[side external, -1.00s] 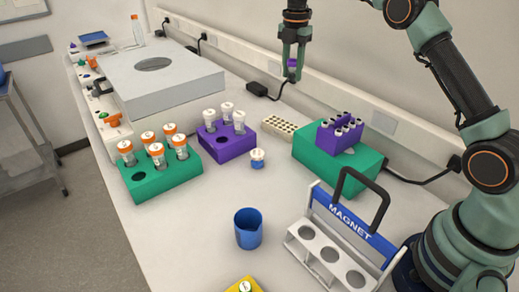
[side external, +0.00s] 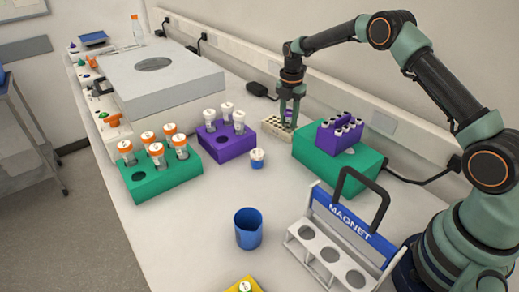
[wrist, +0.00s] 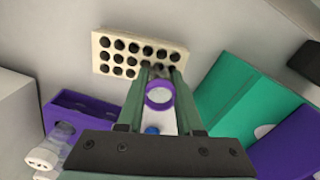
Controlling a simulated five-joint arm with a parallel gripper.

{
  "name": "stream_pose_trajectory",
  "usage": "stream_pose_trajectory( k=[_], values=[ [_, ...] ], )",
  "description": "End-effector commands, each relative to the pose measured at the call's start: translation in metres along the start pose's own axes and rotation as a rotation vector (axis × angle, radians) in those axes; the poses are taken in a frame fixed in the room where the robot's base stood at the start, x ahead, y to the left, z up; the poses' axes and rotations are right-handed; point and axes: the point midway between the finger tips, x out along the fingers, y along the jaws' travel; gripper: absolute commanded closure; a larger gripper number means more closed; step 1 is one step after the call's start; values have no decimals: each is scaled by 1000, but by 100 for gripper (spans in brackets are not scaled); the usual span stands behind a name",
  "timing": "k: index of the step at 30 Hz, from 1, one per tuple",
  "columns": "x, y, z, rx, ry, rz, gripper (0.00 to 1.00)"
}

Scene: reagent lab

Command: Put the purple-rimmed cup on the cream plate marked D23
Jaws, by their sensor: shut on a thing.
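My gripper (side external: 289,122) is shut on the purple-rimmed cup, whose round purple rim (wrist: 159,95) shows between the green fingers in the wrist view. In the side view the fingers mostly hide the cup. The cream plate (side external: 272,127) lies flat on the bench, with rows of dark round holes; in the wrist view it is beyond the fingers (wrist: 97,55). The fingertips are low at the plate's right part in the side view and overlap its near edge in the wrist view. I cannot tell whether the cup touches the plate. No D23 mark is readable.
A green block (side external: 330,165) with a purple rack (side external: 335,138) stands close on the right. A purple rack with capped tubes (side external: 225,146) is on the left, near a small blue-and-white pot (side external: 257,160). A blue beaker (side external: 248,230) and a magnet rack (side external: 300,236) stand nearer the front.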

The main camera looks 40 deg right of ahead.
Motion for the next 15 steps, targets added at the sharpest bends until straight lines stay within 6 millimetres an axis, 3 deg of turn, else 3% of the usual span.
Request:
stream_pose_trajectory(
  k=[12,13,15],
  values=[
    [6,0,0,0,0,1,100],
    [5,0,0,0,-1,1,54],
    [5,0,0,0,-1,1,35]
  ],
)
